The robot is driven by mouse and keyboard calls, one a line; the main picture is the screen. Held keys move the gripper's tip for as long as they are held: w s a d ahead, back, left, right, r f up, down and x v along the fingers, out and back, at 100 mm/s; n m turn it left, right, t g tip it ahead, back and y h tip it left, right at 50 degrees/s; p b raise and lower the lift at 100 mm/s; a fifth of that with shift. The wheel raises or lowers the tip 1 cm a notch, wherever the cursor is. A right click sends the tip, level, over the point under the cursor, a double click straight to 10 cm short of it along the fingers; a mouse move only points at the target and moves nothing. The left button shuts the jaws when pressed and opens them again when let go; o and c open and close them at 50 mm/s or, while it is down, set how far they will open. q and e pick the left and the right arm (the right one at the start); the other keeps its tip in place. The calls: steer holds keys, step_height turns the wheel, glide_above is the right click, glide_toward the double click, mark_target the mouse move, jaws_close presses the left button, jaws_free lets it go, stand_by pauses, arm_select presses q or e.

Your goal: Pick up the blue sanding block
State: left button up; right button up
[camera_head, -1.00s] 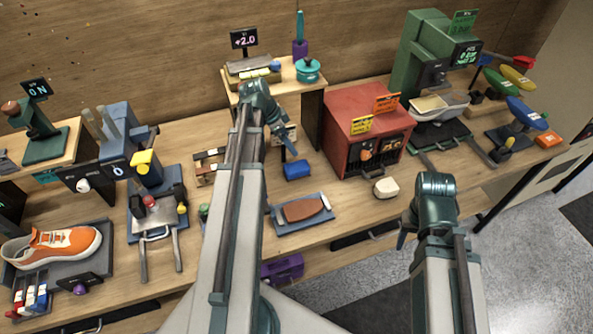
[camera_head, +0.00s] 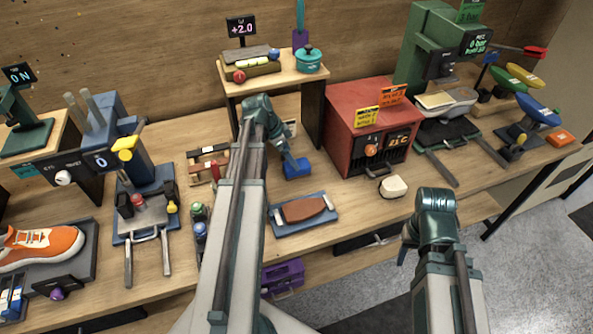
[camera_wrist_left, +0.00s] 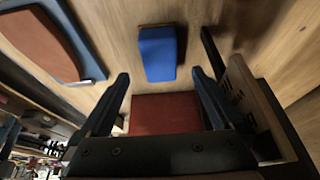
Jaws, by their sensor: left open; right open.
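The blue sanding block (camera_head: 297,168) lies on the wooden workbench, left of the red cabinet. In the left wrist view the block (camera_wrist_left: 157,53) lies on the bare wood, ahead of the fingers and between their lines. My left gripper (camera_head: 288,156) is just beside the block in the head view, partly hidden by its own arm.
A blue tray with a brown pad (camera_head: 304,209) lies in front of the block. The red cabinet (camera_head: 352,125) stands close on its right, with a pale sponge (camera_head: 393,187) before it. A wooden rack (camera_head: 207,163) is left of my left arm.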

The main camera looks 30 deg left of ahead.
arm_select(q)
steer(key=b+x, duration=0.5)
steer(key=x, duration=0.1)
steer(key=shift+f, duration=0.15)
jaws_close()
step_height(320, 180, up, 10)
steer(key=p, duration=1)
steer(key=shift+r, duration=0.2)
steer(key=shift+f, duration=0.1)
